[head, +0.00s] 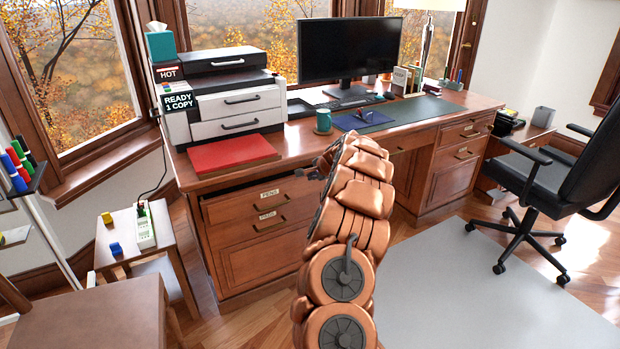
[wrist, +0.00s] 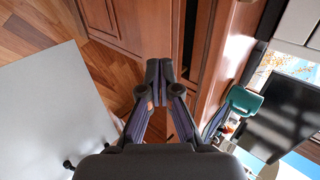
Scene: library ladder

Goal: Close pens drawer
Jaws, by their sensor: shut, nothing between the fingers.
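The pens drawer (head: 235,208) is the top drawer in the desk's left pedestal, with a "PENS" label and a handle on its front. It stands out a little, with a dark gap between its top edge and the desktop. My gripper (head: 316,172) is in front of the desk, to the right of the drawer front, partly hidden by my arm. In the wrist view my gripper (wrist: 160,68) is shut and empty, with brown wood panels of the desk (wrist: 206,40) beyond its fingertips. I cannot tell how far the fingertips are from the wood.
A second labelled drawer (head: 235,233) sits below. On the desktop are a red folder (head: 232,153), a printer (head: 225,105), a teal mug (head: 323,121) and a monitor (head: 340,48). A small side table (head: 148,235) stands left, an office chair (head: 545,175) right.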

